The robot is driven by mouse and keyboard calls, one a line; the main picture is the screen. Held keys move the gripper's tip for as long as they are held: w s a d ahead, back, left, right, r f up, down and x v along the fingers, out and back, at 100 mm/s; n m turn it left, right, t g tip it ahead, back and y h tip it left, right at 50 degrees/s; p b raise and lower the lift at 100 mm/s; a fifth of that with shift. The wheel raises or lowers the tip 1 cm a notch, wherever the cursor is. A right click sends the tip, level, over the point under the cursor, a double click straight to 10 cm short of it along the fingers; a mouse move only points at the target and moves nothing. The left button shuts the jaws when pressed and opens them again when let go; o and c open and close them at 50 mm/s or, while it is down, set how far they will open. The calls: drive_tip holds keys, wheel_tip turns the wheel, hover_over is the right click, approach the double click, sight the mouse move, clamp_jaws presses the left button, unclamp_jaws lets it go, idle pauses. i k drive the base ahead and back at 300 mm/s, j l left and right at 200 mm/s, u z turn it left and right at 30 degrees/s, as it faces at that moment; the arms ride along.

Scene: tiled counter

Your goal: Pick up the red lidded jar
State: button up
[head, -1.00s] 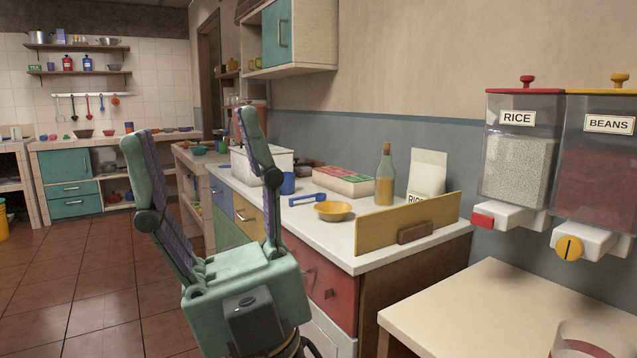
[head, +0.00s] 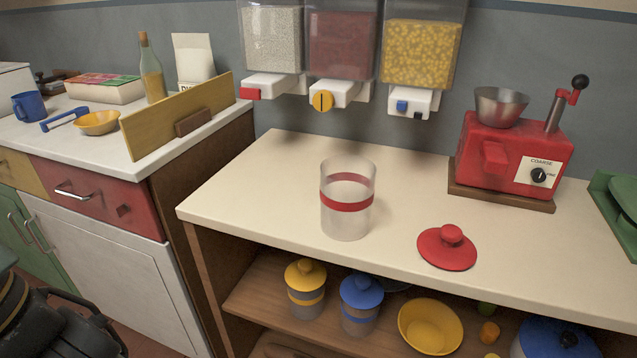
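A clear jar with a red band (head: 347,199) stands upright on the cream counter, near its front edge. It is open at the top and looks empty. A red lid with a round knob (head: 447,247) lies on the counter to the right of the jar, apart from it. My gripper's fingers do not show now; only a dark part of my body is at the lower left corner.
Three wall dispensers hang above the counter, the yellow-filled one (head: 423,50) rightmost. A red grinder (head: 515,150) stands at the back right. The shelf below holds a yellow-lidded jar (head: 305,287), a blue-lidded jar (head: 361,303) and a yellow bowl (head: 430,327). A wooden board (head: 177,116) edges the left counter.

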sight(346, 198)
drive_tip(key=j+z, duration=0.1)
drive_tip(key=z, duration=0.5)
drive_tip(key=j+z, duration=0.5)
drive_tip(key=k+j+z, duration=0.1)
drive_tip(key=j+z, duration=0.15)
drive_tip(key=z, duration=0.25)
